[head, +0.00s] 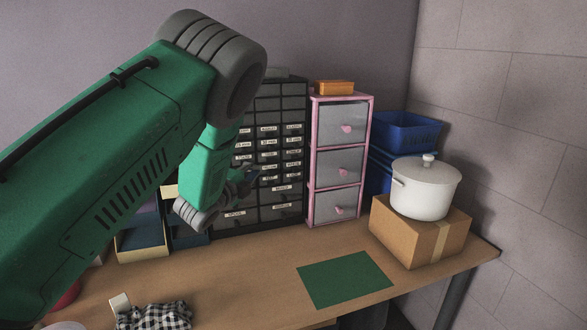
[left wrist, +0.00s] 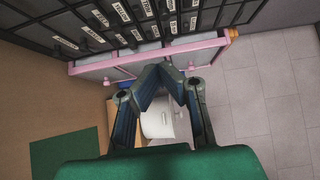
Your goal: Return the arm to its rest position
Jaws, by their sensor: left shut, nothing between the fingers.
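My green left arm (head: 110,150) comes in from the left of the head view and fills much of that side. My left gripper (head: 248,181) is in front of the dark labelled drawer cabinet, partly hidden by the wrist. In the left wrist view my left gripper (left wrist: 161,77) is shut with its fingertips together and nothing between them. My right gripper is not in view.
The dark drawer cabinet (head: 270,156) and a pink-framed drawer unit (head: 311,160) stand at the table's back. A white pot (head: 425,190) sits on a cardboard box (head: 395,232), near blue baskets (head: 410,132). A green mat (head: 345,279) and checkered cloth (head: 155,316) lie in front.

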